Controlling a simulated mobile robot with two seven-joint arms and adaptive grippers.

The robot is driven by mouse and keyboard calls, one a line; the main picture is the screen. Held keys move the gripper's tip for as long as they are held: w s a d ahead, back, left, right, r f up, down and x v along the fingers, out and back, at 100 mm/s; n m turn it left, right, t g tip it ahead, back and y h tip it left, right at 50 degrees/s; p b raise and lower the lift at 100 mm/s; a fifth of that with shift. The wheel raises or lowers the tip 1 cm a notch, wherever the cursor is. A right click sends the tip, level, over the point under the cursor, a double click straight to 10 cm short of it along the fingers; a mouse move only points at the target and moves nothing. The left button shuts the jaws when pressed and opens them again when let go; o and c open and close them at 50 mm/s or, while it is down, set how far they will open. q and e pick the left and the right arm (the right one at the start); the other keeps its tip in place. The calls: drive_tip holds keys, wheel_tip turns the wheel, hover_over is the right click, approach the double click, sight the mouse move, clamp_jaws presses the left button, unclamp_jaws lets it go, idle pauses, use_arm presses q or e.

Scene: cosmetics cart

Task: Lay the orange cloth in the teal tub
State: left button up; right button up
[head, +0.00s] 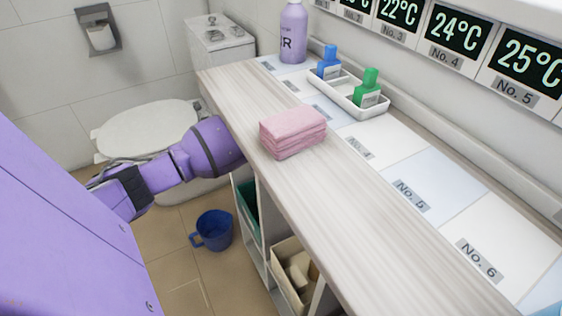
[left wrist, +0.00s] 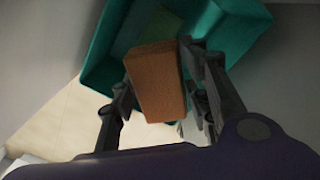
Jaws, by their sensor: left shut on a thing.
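The orange cloth (left wrist: 155,85), a folded block, is between the fingers of my left gripper (left wrist: 165,95) in the left wrist view. The gripper is shut on it. The teal tub (left wrist: 105,50) lies just beyond the cloth, its open inside facing the camera; a green patch shows inside it. The cloth overlaps the tub's near rim in this view; I cannot tell if they touch. In the head view the teal tub (head: 246,205) shows as a sliver in the shelf under the counter. There my left arm reaches behind the counter edge, hiding the gripper and cloth.
Folded pink cloths (head: 292,132) lie on the counter (head: 350,210) above. A white tray (head: 340,88) holds a blue and a green bottle. A lilac bottle (head: 292,35) stands behind. Below, a beige bin (head: 284,272) sits beside the tub's compartment, and a blue mug (head: 212,230) stands on the floor.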

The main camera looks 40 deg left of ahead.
use_arm(q)
drive_tip(key=shift+w+d+f+b, duration=0.25)
drive_tip(key=shift+w+f, duration=0.1)
drive_tip(key=shift+w, duration=0.2)
drive_tip(key=shift+w+d+f+b, duration=0.1)
drive_tip(key=shift+w+d+f, duration=0.2)
drive_tip(key=shift+w, duration=0.2)
drive_tip(key=shift+a+f, duration=0.1)
drive_tip(key=shift+f, duration=0.7)
wheel_tip(320, 180, down, 4)
drive_tip(key=shift+f+b, duration=0.1)
drive_tip(key=shift+b, duration=0.8)
drive_tip(key=shift+w+f, duration=0.15)
drive_tip(key=shift+w, duration=0.05)
drive_tip(key=shift+f+b, duration=0.35)
drive_tip(key=shift+f, duration=0.1)
drive_tip(key=o, duration=1.1)
